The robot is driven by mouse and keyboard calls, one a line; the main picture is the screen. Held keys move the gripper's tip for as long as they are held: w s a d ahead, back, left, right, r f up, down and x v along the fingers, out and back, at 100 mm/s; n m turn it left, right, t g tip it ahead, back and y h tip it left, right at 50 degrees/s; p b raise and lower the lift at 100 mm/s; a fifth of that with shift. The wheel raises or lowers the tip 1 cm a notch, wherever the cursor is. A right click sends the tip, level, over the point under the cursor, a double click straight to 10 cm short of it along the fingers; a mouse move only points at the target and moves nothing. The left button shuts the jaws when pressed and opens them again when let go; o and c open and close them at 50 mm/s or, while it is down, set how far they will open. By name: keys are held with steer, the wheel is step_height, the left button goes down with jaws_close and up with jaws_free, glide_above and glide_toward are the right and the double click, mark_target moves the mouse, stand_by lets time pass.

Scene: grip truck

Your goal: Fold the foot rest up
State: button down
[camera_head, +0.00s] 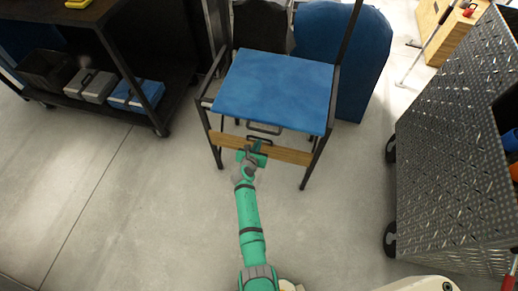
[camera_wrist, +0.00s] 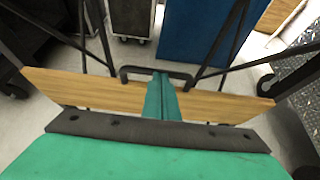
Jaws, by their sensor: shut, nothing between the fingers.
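The foot rest (camera_head: 289,154) is a light wooden board with a black handle (camera_head: 262,137), low at the front of a tall chair with a blue seat (camera_head: 275,90). In the wrist view the board (camera_wrist: 225,106) spans the picture, and its black handle (camera_wrist: 128,70) rises at its far edge. My green gripper (camera_head: 258,150) is at the middle of the board. In the wrist view my gripper (camera_wrist: 161,76) is shut and empty, its fingers over the board and their tips at the handle. I cannot tell whether they touch it.
A dark shelf cart (camera_head: 150,95) with boxes stands at the left. A grey metal cart (camera_head: 445,150) on casters stands at the right. A blue panel (camera_head: 355,60) is behind the chair. The concrete floor (camera_head: 150,210) in front is clear on both sides of my arm.

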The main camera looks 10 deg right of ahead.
steer(key=shift+s+a, duration=0.1)
steer(key=f+v, duration=0.1)
steer(key=v, duration=1.1)
steer(key=shift+s+a, duration=0.25)
steer(key=shift+s, duration=0.4)
steer(key=shift+r, duration=0.1)
